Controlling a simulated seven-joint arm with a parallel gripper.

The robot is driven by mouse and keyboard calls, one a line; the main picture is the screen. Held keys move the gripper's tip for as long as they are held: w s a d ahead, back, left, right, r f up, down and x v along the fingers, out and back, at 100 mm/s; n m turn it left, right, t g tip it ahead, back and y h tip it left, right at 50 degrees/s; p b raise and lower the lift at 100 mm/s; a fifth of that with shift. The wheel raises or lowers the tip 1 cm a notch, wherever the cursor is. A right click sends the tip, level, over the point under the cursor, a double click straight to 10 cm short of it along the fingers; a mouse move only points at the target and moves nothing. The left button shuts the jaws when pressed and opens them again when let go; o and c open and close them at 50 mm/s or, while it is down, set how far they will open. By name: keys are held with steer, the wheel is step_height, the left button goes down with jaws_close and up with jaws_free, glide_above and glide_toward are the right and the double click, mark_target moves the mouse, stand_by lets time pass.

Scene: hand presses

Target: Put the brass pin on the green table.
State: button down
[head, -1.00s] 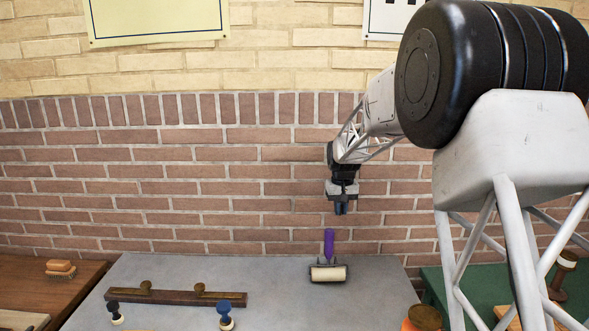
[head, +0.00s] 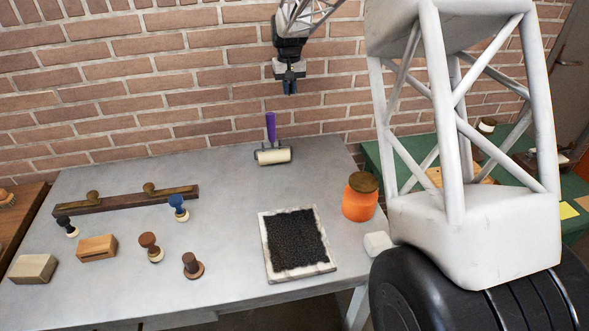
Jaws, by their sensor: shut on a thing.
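My gripper (head: 289,88) hangs in the air above the back of the grey table, just right of and higher than the purple roller handle. Its dark fingers point down and are shut on what I take to be the brass pin. The pin itself is too small to make out between the fingers, and I see no other one in view. The green table (head: 374,160) is at the right, beyond the grey table. My own arm structure covers much of it.
The grey table (head: 210,210) bears a roller (head: 272,155), a dark ink pad (head: 297,240), an orange jar (head: 360,200), a white block (head: 377,244), a wooden bar (head: 125,200) and several stamps. A brick wall (head: 150,80) stands behind. A dark-topped pot (head: 487,125) stands on the green table.

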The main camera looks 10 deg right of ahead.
steer(key=s+f, duration=0.5)
steer(key=s, duration=0.9)
steer(key=s+d+f, duration=0.1)
steer(key=s+f, duration=0.4)
steer(key=s, duration=1)
steer(key=s+d+f, duration=0.1)
steer(key=s+f, duration=0.5)
steer(key=s, duration=0.9)
steer(key=shift+w, duration=0.1)
glide_above(318, 202)
steer(key=shift+w+f, duration=0.1)
steer(key=shift+f, duration=0.7)
steer(key=shift+f, duration=1.75)
steer(key=shift+f, duration=0.15)
